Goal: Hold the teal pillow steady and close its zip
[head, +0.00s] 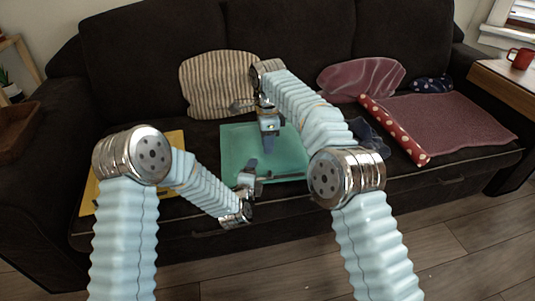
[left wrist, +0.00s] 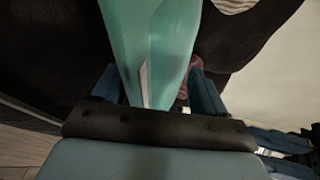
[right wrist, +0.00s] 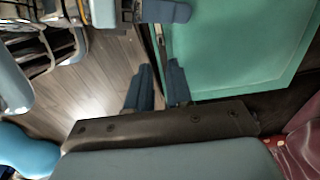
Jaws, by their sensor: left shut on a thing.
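The teal pillow (head: 235,150) lies on the front of the sofa seat, its dark-lined edge toward me. My left gripper (head: 246,181) is at this near edge. In the left wrist view the teal cloth (left wrist: 150,45) runs down between its fingers, and it is shut on the pillow. My right gripper (head: 268,146) points down over the pillow. In the right wrist view its fingers (right wrist: 159,80) stand slightly apart beside the pillow's edge (right wrist: 235,45), with no held thing visible between them. The zip's pull cannot be made out.
A striped cushion (head: 215,85) and a mauve cushion (head: 360,78) lean on the sofa back. A red dotted roll (head: 395,130) and a dark red cloth (head: 455,122) lie at right. A yellow item (head: 176,138) lies at left. A red mug (head: 520,58) stands on the side table.

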